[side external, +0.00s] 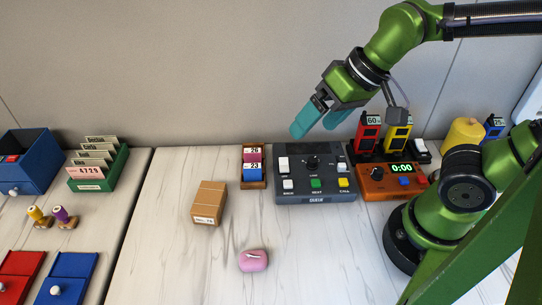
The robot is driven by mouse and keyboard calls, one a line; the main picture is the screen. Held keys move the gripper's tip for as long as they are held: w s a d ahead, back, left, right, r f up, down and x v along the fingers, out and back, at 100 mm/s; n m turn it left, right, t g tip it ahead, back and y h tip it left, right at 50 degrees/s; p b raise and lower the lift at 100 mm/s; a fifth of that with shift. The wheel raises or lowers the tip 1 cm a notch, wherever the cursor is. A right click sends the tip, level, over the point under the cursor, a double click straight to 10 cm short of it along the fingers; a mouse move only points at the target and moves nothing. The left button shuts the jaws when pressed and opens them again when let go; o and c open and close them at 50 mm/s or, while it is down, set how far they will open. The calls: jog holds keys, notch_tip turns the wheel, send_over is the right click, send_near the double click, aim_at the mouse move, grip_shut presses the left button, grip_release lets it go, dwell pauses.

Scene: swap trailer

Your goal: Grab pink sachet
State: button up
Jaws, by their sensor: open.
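The pink sachet (253,260) is a small rounded pink packet with a pale mark on top. It lies on the light marbled table near the front, in the lower middle of the side external view. My gripper (318,122) has teal fingers and is open and empty. It is up in the air near the back wall, above the grey control box, well above and behind the sachet. Nothing touches or covers the sachet.
A brown box (209,203) stands left of and behind the sachet. Behind are a card holder (253,178), a grey control box (316,190) and an orange timer (377,184). The table around the sachet is clear. Trays and a green file box (117,172) are at left.

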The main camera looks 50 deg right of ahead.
jog(key=a+f+g, duration=0.2)
jog(key=a+g, duration=0.1)
jog(key=a, duration=0.5)
jog(key=m+g+h, duration=0.2)
send_over(253, 257)
notch_tip(253, 257, down, 4)
jog(key=m+h, duration=0.1)
jog(key=m, duration=0.4)
jog(key=f, duration=1.1)
jog(key=shift+w+a, duration=0.1)
jog(key=shift+a, duration=0.15)
jog(key=shift+d+f, duration=0.15)
jog(key=shift+f, duration=1.15)
jog(key=shift+d+f, duration=0.1)
jog(key=shift+f, duration=1.2)
jog(key=c, duration=1.1)
